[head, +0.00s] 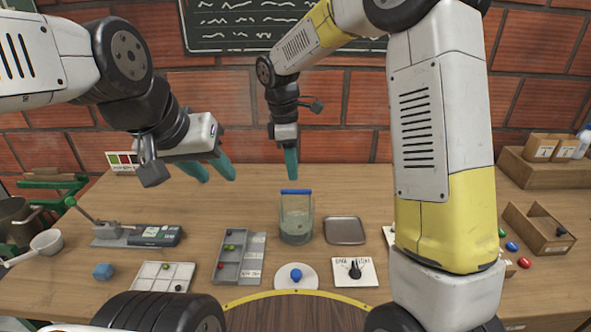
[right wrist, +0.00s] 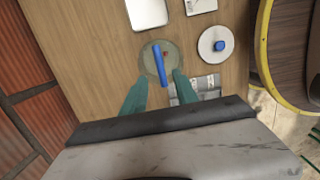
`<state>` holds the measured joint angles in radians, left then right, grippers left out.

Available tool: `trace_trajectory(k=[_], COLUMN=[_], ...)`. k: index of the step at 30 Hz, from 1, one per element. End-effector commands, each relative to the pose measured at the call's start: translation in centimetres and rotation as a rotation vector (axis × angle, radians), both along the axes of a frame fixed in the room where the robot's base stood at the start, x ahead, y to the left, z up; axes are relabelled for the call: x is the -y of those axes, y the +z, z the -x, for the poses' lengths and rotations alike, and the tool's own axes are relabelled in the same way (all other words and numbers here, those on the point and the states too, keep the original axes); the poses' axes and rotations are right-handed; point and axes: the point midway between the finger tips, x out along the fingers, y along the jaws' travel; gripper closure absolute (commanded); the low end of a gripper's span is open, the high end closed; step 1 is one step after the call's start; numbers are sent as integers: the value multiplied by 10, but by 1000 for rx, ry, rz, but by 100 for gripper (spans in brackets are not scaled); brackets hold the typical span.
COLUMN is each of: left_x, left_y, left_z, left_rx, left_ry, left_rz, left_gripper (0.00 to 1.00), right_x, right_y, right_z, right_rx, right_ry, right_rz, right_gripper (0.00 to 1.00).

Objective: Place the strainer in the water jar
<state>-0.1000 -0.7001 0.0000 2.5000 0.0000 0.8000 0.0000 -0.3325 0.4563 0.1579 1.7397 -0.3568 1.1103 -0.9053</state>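A clear jar (head: 297,232) stands mid-table. A blue bar-shaped handle (head: 296,191) sits at its top, with a pale see-through body below it. This looks like the strainer, upright at the jar; I cannot tell how deep it sits. In the right wrist view the blue handle (right wrist: 160,65) lies across the round jar (right wrist: 147,62). My right gripper (head: 291,176) is just above the handle; its teal fingers (right wrist: 158,83) are apart with nothing between the tips. My left gripper (head: 213,173) is open and empty, above the table to the left.
A grey tray (head: 345,230) stands right of the jar and a compartment tray (head: 229,270) left of it. A white plate with a blue knob (head: 296,275) and a dial panel (head: 355,272) lie in front. A white ladle (head: 45,242) is far left.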

Motion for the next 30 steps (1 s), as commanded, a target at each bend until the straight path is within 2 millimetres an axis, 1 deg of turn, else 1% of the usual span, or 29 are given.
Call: trace_trajectory(k=[2,4,5,8,9,11,12,14,15,17,18,21,24,27,30], left_x=[0,0,0,0,0,0,0,0,0,0,0,0,0,0,0], left_y=[0,0,0,0,0,0,0,0,0,0,0,0,0,0,0], left_z=[0,0,0,0,0,0,0,0,0,0,0,0,0,0,0], left_rx=[0,0,0,0,0,0,0,0,0,0,0,0,0,0,0], left_ry=[0,0,0,0,0,0,0,0,0,0,0,0,0,0,0], left_rz=[0,0,0,0,0,0,0,0,0,0,0,0,0,0,0], left_gripper=[64,64,64,64,64,64,64,64,64,64,64,64,64,64,64], right_x=[2,8,13,35,46,62,73,88,97,110,117,133,143,149,151], right_y=[7,17,23,49,60,76,86,98,105,113,117,124,125,123,122], right_z=[1,5,8,24,33,50,62,80,92,111,124,155,180,198,208], right_rx=[6,22,33,87,113,152,177,213,235,266,286,326,353,367,373], right_ry=[-11,-48,-76,-214,-287,-407,-487,-609,-689,-810,-888,-1079,-1240,-1358,-1429], right_rz=[-4,-14,-23,-66,-91,-134,-163,-211,-245,-299,-337,-435,-527,-599,-646], right_gripper=[64,64,64,64,64,64,64,64,64,64,64,64,64,64,64])
